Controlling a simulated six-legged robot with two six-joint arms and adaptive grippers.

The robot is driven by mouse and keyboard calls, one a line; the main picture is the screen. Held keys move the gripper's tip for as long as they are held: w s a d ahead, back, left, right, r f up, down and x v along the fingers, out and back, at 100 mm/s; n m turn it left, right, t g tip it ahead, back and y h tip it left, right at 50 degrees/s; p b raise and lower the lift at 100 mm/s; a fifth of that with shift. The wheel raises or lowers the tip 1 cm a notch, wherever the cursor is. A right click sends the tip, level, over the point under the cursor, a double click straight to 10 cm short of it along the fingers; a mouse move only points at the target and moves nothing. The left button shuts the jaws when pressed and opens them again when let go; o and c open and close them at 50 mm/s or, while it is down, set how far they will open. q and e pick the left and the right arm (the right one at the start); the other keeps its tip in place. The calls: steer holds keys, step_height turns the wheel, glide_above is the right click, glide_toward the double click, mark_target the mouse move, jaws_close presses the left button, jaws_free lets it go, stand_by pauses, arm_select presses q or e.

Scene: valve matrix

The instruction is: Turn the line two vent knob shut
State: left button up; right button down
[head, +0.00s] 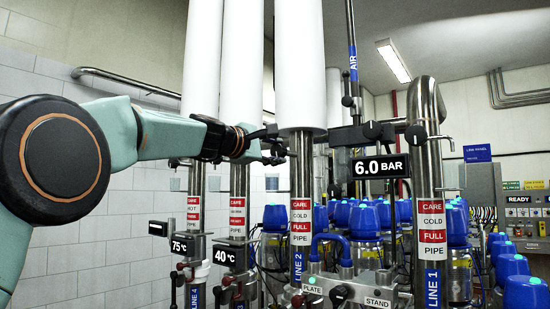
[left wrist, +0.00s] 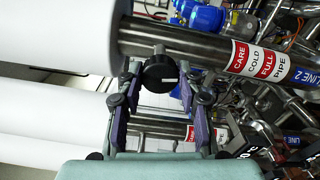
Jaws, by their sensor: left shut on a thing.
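The line two vent knob (left wrist: 160,72) is round and black with a pale mark pointing right in the left wrist view. It sits on a short stem on the steel line two pipe (left wrist: 200,47), just beyond the white sleeve's end. My left gripper (left wrist: 158,84) has one finger on each side of the knob and is shut on it. In the head view, my left gripper (head: 274,148) reaches in from the left to the line two pipe (head: 301,170), just below the white sleeve. The knob is hard to make out there. My right gripper is not in view.
The line one pipe (head: 430,180) and the 6.0 BAR sign (head: 381,167) stand to the right. More sleeved pipes (head: 240,60) stand behind my left wrist. Several blue-capped valves (head: 364,222) fill the lower right. A panel (head: 522,215) is at far right.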

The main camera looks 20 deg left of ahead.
arm_select(q)
steer(key=shift+w+f+m+b, duration=0.1)
steer(key=shift+f+m+b, duration=0.1)
steer(key=shift+m, duration=0.4)
steer(key=shift+f+m+b, duration=0.1)
steer(key=shift+m+b, duration=0.1)
steer(key=shift+m, duration=0.4)
steer(key=shift+d, duration=0.1)
steer(key=o, duration=1.2)
steer(key=shift+s+r, duration=0.2)
steer(key=shift+s, duration=0.1)
steer(key=shift+c, duration=0.2)
steer(key=shift+w, duration=0.15)
steer(key=v, duration=0.7)
steer(key=shift+s, duration=0.3)
